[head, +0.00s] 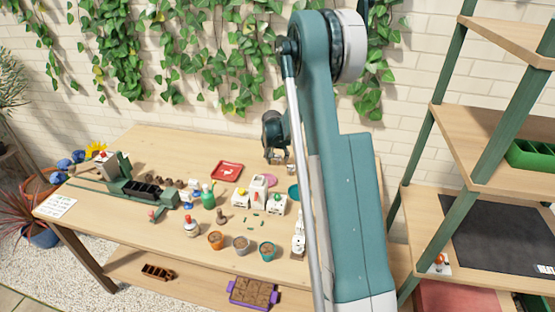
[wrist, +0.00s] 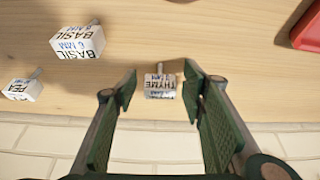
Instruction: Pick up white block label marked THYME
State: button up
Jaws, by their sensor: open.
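The white block marked THYME (wrist: 160,88) lies on the wooden table in the wrist view, its printed face toward the camera and a grey stem at its top. My gripper (wrist: 160,77) is open, with one green finger to the left of the block and one to the right. I see gaps on both sides, so the fingers do not appear to touch it. In the head view my gripper (head: 277,152) is low over the back of the table; the THYME block cannot be told apart there.
A red tray (head: 227,171) lies on the table. Pots, including a terracotta one (head: 216,240), stand nearer the front. A brick wall (head: 215,100) rises behind.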

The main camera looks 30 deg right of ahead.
jog(key=c, duration=0.8)
jog(key=shift+r, duration=0.1)
jog(key=shift+r+p, duration=0.7)
jog(key=shift+r, duration=4.25)
